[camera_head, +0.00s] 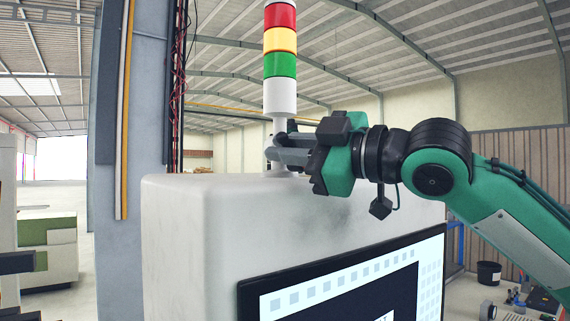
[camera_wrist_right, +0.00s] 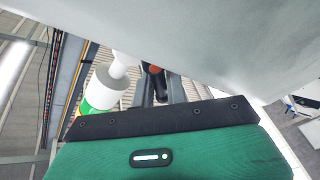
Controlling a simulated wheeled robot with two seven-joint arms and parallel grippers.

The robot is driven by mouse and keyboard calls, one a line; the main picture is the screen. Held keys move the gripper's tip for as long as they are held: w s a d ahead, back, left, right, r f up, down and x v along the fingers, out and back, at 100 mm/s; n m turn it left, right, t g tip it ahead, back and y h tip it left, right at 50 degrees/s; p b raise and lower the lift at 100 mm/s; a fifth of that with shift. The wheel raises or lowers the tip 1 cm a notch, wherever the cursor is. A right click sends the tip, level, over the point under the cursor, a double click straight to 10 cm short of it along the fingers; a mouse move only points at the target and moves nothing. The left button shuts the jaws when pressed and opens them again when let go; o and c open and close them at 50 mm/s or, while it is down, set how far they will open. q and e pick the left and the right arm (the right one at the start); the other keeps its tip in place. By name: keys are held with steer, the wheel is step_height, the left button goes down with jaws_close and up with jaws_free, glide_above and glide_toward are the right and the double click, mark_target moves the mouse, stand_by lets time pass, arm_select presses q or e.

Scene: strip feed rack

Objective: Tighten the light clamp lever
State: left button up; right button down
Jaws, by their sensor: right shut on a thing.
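The signal light (camera_head: 280,45) stands upright on a white pole on top of the cabinet, with red, yellow and green bands over a white base section. A grey clamp (camera_head: 270,153) sits around the pole below it. My right gripper (camera_head: 284,148) reaches in from the right at the clamp, its fingers shut on the clamp lever, which they mostly hide. In the right wrist view, the lever's reddish end (camera_wrist_right: 154,69) shows by the gripper fingers (camera_wrist_right: 158,88), beside the light's white base (camera_wrist_right: 108,85). My left gripper is out of view.
The pale cabinet (camera_head: 190,225) fills the middle below the gripper, with a screen (camera_head: 350,285) on its front. A grey column (camera_head: 140,130) with cables stands behind on the left. A dark bin (camera_head: 489,273) and loose items are on the right.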

steer(key=m+t+b, duration=0.1)
steer(key=m+b, duration=0.1)
steer(key=m+t+b, duration=0.1)
steer(key=m+b, duration=0.1)
steer(key=w+d+m+t+b, duration=0.1)
steer(key=m+b, duration=0.1)
steer(key=m, duration=0.1)
steer(key=shift+d+r+y+b, duration=0.1)
steer(key=shift+r+y+b, duration=0.05)
steer(key=shift+y+b, duration=0.2)
steer(key=shift+w+d+r+m+t+b, duration=0.2)
steer(key=shift+m+t+b, duration=0.2)
steer(key=shift+m+b, duration=0.5)
steer(key=shift+w+d+r+m+t+b, duration=0.15)
steer(key=shift+m+t+b, duration=0.35)
steer(key=shift+m, duration=0.7)
steer(key=shift+s+h, duration=0.1)
steer(key=shift+h, duration=0.35)
steer(key=c, duration=1.8)
jaws_free()
steer(key=shift+o, duration=0.4)
steer(key=shift+d, duration=0.1)
steer(key=shift+s+d, duration=0.1)
